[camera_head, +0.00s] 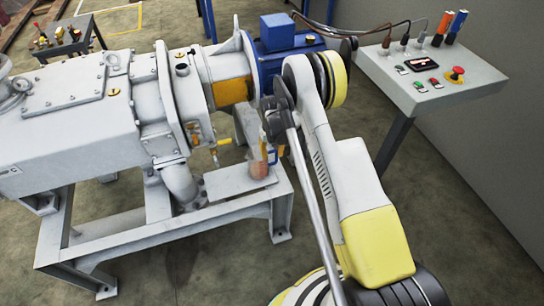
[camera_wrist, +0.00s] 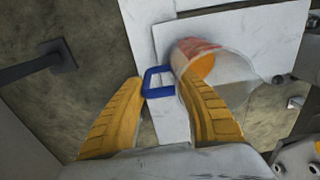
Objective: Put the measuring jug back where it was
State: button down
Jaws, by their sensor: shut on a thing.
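The measuring jug (camera_head: 258,168) is clear, with orange-red contents and a blue handle. It is at the grey plate (camera_head: 233,190) on the machine's frame, below the pump body. In the wrist view the jug (camera_wrist: 232,68) lies just beyond my fingers, and its blue handle (camera_wrist: 152,75) is between the fingertips. My gripper (camera_wrist: 160,84) has yellow fingers and is shut on the handle. In the head view my gripper is largely hidden behind my arm. I cannot tell whether the jug's base touches the plate.
The grey pump (camera_head: 75,120) rises left of the jug, with a brass drain valve (camera_head: 218,150) close by. A blue motor (camera_head: 285,45) stands behind. A control panel (camera_head: 430,75) on a post is to the right. A small tool stand (camera_head: 70,42) is at the back left.

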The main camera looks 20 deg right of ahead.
jog(key=c, duration=0.9)
grip_release()
